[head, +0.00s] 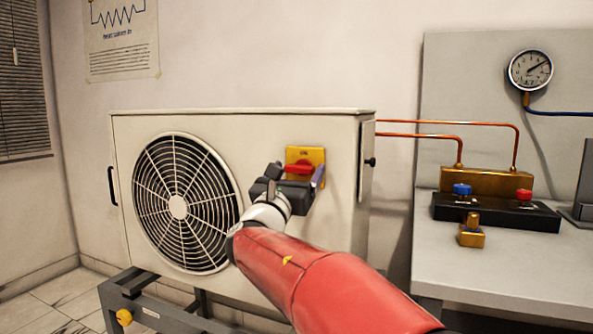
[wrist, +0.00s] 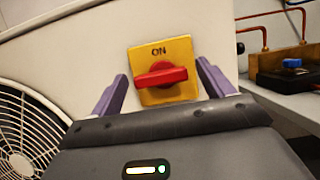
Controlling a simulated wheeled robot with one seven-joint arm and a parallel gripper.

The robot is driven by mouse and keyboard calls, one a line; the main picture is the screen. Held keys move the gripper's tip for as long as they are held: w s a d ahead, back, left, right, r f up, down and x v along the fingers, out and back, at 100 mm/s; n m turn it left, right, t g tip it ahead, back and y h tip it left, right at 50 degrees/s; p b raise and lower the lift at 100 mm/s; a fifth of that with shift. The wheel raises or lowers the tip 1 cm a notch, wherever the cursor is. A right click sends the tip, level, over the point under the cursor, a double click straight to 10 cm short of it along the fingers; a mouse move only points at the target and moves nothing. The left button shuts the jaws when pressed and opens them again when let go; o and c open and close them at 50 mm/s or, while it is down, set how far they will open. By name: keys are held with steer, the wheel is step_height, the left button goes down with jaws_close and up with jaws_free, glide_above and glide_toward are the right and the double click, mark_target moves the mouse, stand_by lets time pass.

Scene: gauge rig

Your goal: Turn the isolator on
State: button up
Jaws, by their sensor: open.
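The isolator (head: 306,155) is a yellow plate with a red rotary handle, on the front of the beige outdoor unit near its right edge. In the wrist view, the yellow plate (wrist: 150,57) reads ON at its top. The red handle (wrist: 161,76) lies roughly horizontal, across the plate below that word. My gripper (head: 297,177) is in front of the isolator and partly covers its lower part in the head view.
The beige unit (head: 260,130) has a round fan grille (head: 178,203) left of the isolator and stands on a dark frame. Copper pipes run right to a brass manifold (head: 487,181) with blue and red knobs on a bench. A pressure gauge (head: 530,70) hangs above.

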steer(key=shift+w+r, duration=0.1)
steer(key=shift+w, duration=0.05)
steer(key=c, duration=1)
